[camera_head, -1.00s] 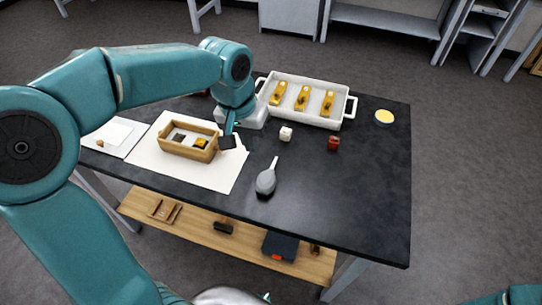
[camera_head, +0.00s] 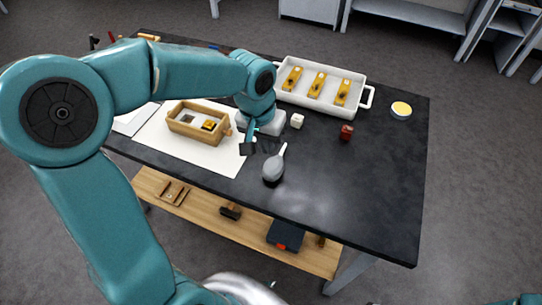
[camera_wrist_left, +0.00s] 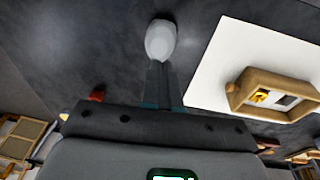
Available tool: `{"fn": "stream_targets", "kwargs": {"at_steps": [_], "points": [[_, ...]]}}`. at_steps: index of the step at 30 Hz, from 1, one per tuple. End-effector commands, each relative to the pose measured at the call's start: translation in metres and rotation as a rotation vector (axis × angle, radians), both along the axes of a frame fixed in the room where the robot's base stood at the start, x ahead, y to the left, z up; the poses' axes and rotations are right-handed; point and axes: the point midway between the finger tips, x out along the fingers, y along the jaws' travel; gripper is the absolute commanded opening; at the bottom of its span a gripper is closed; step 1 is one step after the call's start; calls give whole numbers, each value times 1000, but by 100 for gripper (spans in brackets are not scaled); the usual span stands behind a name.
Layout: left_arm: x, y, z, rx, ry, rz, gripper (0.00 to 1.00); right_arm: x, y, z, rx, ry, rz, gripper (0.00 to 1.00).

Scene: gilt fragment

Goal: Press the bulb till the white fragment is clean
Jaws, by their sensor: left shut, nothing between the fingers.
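The grey bulb (camera_head: 273,170) with its pale nozzle is on the dark table, right of the white sheet. It also shows in the left wrist view (camera_wrist_left: 161,40), just beyond my fingertips. My left gripper (camera_head: 259,148) is shut and empty, close to the bulb; I cannot tell whether they touch. The wooden box (camera_head: 183,130) stands on the white sheet, left of my gripper, and also shows in the wrist view (camera_wrist_left: 238,96). In it lie a white fragment (camera_head: 187,119) with a dark patch and a gilt piece (camera_head: 209,125). My right gripper is not in view.
A white tray (camera_head: 367,104) with several gilt pieces stands at the back. The table's front right is clear.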

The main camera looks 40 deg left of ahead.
Motion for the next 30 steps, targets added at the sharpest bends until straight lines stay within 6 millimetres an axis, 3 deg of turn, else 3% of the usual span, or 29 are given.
{"fn": "stream_targets", "kwargs": {"at_steps": [3, 9, 24, 30], "points": [[3, -2, -25, 0, 6, 0, 0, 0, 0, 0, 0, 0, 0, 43], [8, -4, -52, -1, 3, -1, 0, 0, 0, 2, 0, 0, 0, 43], [10, -4, -63, -1, 0, -1, 0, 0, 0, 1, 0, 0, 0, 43], [10, -4, -81, 0, -1, -1, 0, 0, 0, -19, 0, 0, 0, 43]]}}
